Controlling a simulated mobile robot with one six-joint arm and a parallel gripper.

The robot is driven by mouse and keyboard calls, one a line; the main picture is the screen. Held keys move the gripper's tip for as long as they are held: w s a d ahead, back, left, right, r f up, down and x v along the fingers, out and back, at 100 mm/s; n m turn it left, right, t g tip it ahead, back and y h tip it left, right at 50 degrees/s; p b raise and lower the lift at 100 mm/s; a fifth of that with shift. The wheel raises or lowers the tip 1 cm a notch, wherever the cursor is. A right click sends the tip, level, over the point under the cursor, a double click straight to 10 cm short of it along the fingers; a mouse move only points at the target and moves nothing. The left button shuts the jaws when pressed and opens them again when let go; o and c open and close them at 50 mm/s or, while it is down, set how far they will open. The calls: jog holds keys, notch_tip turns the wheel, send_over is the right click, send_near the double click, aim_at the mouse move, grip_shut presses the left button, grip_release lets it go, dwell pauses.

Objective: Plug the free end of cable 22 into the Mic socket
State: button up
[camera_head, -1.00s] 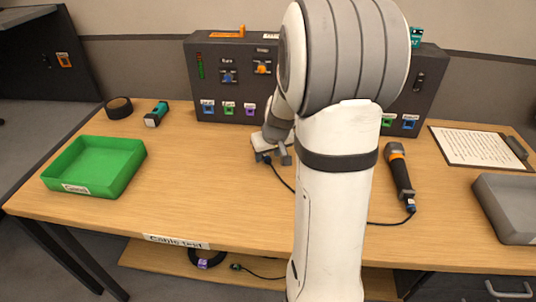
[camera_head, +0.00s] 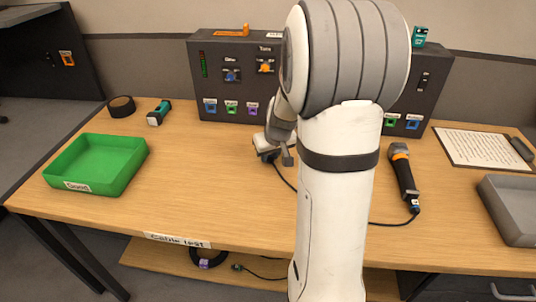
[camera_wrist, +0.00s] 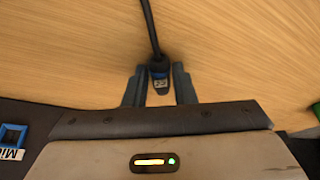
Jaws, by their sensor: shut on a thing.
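My gripper (camera_wrist: 160,76) is shut on the plug of cable 22 (camera_wrist: 160,86), a dark plug with a blue band and a small "22" label. The black cable runs away from it at the top of the wrist view. In the head view my gripper (camera_head: 273,150) is low over the table, just in front of the dark panel (camera_head: 215,65), partly hidden by my arm. The blue-framed Mic socket (camera_wrist: 12,136), its label cut off, is at the lower left of the wrist view. The plug is apart from it. I cannot place the Mic socket in the head view.
A microphone (camera_head: 404,175) with a cable lies at right. A green tray (camera_head: 75,182) is at left, a grey tray (camera_head: 515,220) and a clipboard (camera_head: 480,147) at right. Tape (camera_head: 121,106) and a teal tool (camera_head: 158,113) lie at back left. The left middle table is clear.

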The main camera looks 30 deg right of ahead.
aim_at(271, 157)
grip_shut()
jog(key=shift+s+r+p, duration=0.1)
jog(key=shift+r+p, duration=1.55)
jog(key=shift+r, duration=0.9)
jog(key=shift+f, duration=0.1)
